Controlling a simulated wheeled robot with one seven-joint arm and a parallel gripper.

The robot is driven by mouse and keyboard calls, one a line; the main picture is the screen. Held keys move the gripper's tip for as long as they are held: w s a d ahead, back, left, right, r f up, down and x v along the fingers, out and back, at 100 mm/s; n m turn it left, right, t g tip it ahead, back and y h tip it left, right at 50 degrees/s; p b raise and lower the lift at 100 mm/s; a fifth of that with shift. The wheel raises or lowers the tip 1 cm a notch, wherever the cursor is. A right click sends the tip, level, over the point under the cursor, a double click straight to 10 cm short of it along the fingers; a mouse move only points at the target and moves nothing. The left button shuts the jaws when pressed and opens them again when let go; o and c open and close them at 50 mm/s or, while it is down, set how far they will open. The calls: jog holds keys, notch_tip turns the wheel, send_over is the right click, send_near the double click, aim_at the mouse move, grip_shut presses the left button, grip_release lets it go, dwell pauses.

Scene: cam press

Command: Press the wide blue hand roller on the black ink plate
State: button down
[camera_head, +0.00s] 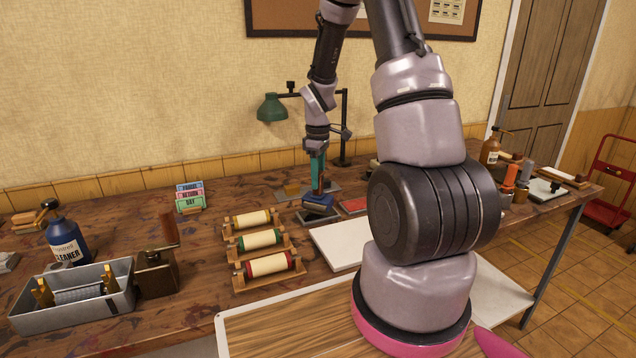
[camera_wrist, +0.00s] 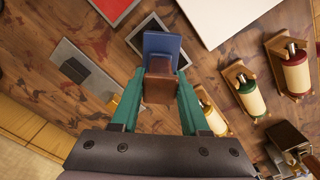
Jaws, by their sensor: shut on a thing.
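My gripper (camera_head: 318,182) is shut on the brown handle (camera_wrist: 159,82) of a blue tool, which I take to be the wide blue hand roller (camera_head: 318,201). In the wrist view its blue part (camera_wrist: 161,44) sticks out beyond the teal fingers. The roller is over a dark plate with a pale rim, which appears to be the black ink plate (camera_head: 318,217). In the wrist view the roller hides part of this plate (camera_wrist: 137,38). I cannot tell whether they touch.
A red plate (camera_head: 354,206) lies just right. A grey plate with a black block (camera_wrist: 77,70) lies behind. Several cream rollers on wooden stands (camera_head: 266,265) are at front left. A green lamp (camera_head: 272,108) stands behind. A white sheet (camera_head: 335,245) lies in front.

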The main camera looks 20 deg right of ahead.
jog(key=shift+r, duration=2.5)
